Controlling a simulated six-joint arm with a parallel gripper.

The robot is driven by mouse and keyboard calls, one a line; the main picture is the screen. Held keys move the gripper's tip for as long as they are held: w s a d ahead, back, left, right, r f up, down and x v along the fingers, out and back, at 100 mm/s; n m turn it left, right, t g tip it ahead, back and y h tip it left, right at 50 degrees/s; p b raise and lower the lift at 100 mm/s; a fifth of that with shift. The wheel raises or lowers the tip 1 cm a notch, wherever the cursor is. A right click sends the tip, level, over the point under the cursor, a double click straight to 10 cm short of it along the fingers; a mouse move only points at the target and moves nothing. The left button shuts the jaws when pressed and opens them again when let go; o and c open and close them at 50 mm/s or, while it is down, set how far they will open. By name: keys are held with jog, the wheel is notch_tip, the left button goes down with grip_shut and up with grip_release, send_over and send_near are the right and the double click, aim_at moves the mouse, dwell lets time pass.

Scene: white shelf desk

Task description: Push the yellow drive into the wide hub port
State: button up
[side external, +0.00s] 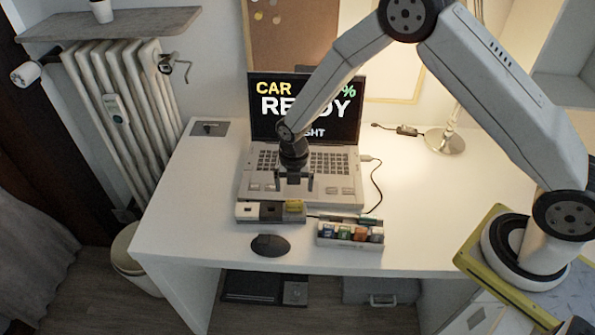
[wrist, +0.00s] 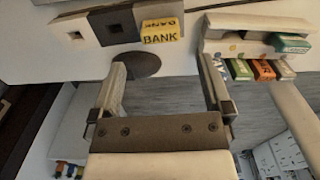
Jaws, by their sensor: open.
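The yellow drive (wrist: 160,32), lettered BANK, sits at the right end of the hub (wrist: 84,32) in the wrist view. It also shows in the side view (side external: 294,206) on the hub's right end (side external: 246,212). How deep it sits in its port is hidden. The hub's white left part and dark middle part each show an empty square opening. My gripper (side external: 294,181) hangs over the laptop's front area, behind the hub. Its fingers are spread wide and empty, also in the wrist view (wrist: 164,75), apart from the drive.
A white tray (side external: 350,241) with several coloured drives stands right of the hub, near the desk's front edge. The desk's right side is mostly clear.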

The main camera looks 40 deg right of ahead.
jog(key=shift+r, duration=0.35)
dwell(0.4)
jog(key=shift+s+d+r+m, duration=0.15)
jog(key=shift+r+m, duration=0.2)
jog(key=shift+m, duration=0.05)
jog(key=s+d+r+m+t, duration=0.1)
jog(key=s+d+r+m, duration=0.3)
jog(key=m, duration=0.9)
jog(key=s+d+r+m+t, duration=0.1)
jog(key=s+d+r+m, duration=0.3)
jog(key=s+r+m, duration=0.7)
jog(key=s+m, duration=0.2)
jog(key=m, duration=0.1)
jog(key=shift+s+d+t, duration=0.2)
jog(key=shift+s+t, duration=0.05)
jog(key=shift+t, duration=0.05)
